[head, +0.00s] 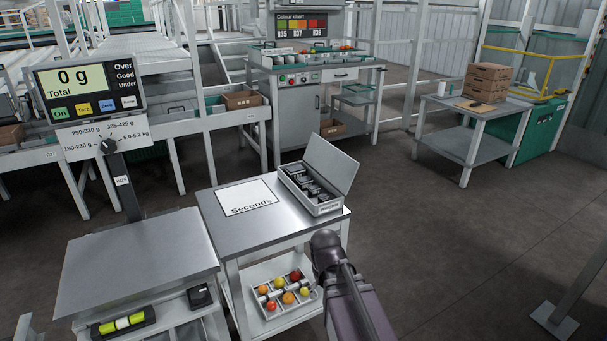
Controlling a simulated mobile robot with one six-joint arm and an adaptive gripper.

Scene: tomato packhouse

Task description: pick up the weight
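An open grey case (325,208) with its lid raised stands on the right part of a small metal table. Several dark pieces (308,184) sit in a row inside it; they look like weights, but they are too small to tell apart. My arm reaches up from the bottom edge, in front of the table's right side. I see only its links; my gripper does not show, so its opening and whatever it may hold cannot be seen.
The metal table (228,229) also bears a white "Seconds" sheet (247,197); its lower shelf holds a tray of tomatoes (265,304). At left, a bare scale platform (135,262) stands below a display (90,85) reading 0 g. Open floor (455,245) lies at right.

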